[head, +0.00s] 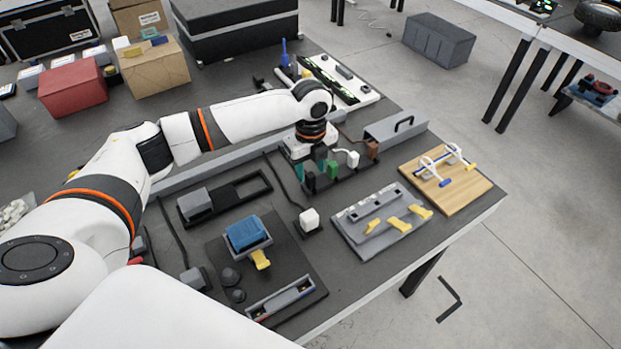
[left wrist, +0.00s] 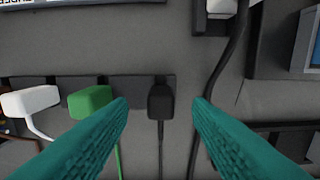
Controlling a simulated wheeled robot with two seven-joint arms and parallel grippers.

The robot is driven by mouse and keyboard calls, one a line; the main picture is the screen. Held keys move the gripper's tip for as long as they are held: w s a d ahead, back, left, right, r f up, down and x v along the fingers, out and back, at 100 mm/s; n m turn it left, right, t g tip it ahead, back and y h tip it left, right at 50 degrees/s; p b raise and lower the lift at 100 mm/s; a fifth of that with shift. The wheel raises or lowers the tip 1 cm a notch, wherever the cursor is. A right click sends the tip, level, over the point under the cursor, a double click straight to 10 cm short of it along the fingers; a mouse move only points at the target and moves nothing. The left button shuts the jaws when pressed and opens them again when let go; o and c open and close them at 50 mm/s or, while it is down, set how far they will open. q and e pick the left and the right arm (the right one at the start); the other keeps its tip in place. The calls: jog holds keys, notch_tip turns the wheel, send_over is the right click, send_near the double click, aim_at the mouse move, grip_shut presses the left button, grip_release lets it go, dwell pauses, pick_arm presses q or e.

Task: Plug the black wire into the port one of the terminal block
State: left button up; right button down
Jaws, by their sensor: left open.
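The black wire's plug (left wrist: 160,101) sits at the right end of a dark holder strip (left wrist: 133,84), with its wire hanging toward the bottom of the left wrist view. It also shows in the head view (head: 310,182). My left gripper (left wrist: 161,105), with teal fingers, is open around the line of this plug; one finger is on each side, with gaps, and nothing is gripped. In the head view my left gripper (head: 308,162) is over the holder. A grey panel with yellow levers (head: 382,219) lies nearby; I cannot tell whether it is the terminal block. My right gripper is not visible.
A green plug (left wrist: 91,101) and a white plug (left wrist: 30,101) stand in the same holder. Another white connector (head: 309,219) with a black cable is near. A wooden board (head: 447,184), a grey box with a handle (head: 396,130) and a blue block (head: 246,232) are around.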

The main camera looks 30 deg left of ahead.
aim_at(311, 174)
pick_arm(q)
notch_tip(311, 174, down, 2)
jog(key=shift+f, duration=0.45)
grip_shut()
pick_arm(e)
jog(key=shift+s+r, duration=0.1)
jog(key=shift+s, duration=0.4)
pick_arm(q)
jog(key=shift+r, duration=0.1)
